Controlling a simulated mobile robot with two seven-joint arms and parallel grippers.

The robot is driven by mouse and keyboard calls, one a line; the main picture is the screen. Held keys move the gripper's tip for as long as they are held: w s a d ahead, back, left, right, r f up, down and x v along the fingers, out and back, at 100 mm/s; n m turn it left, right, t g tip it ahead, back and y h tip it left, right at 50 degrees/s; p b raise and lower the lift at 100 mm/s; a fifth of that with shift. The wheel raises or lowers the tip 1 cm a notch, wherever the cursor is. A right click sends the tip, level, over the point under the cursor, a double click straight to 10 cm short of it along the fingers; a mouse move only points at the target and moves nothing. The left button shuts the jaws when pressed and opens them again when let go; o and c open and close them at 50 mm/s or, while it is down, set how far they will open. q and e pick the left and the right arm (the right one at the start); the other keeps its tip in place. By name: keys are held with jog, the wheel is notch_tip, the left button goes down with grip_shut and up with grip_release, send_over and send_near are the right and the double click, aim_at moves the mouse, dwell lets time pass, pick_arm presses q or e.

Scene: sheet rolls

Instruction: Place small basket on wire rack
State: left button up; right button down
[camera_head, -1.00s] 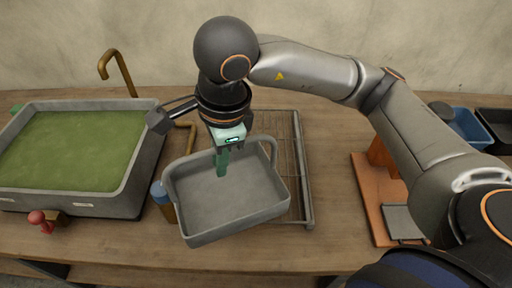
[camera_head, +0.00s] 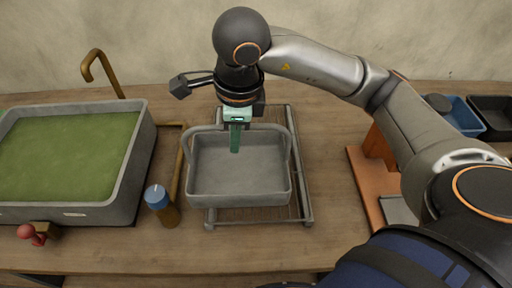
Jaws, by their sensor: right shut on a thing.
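The small grey basket (camera_head: 240,183) is in the middle of the head view, with a looped handle at its left and right ends. My right gripper (camera_head: 235,145) is at the basket's far side, its green fingers pointing down, shut on the basket's far wall. The wire rack (camera_head: 302,180) lies under the basket, its rails showing at the right, behind and in front. I cannot tell whether the basket touches the rack or hangs just above it. My left gripper is not in view.
A grey vat of green liquid (camera_head: 68,155) stands at the left. A blue-capped bottle (camera_head: 160,203) stands between vat and rack. An orange-brown stand (camera_head: 366,185) is to the right, with blue (camera_head: 463,115) and black (camera_head: 492,115) trays behind it.

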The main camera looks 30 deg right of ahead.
send_over(255, 154)
notch_tip(255, 154, down, 6)
jog(key=shift+s+f, duration=0.1)
jog(key=shift+s, duration=0.05)
jog(key=shift+f+p, duration=0.4)
jog(key=shift+f, duration=1.25)
jog(key=shift+f, duration=0.1)
jog(key=c, duration=0.9)
grip_release()
notch_tip(255, 154, up, 12)
jog(key=s, duration=0.2)
jog(key=shift+d, duration=0.1)
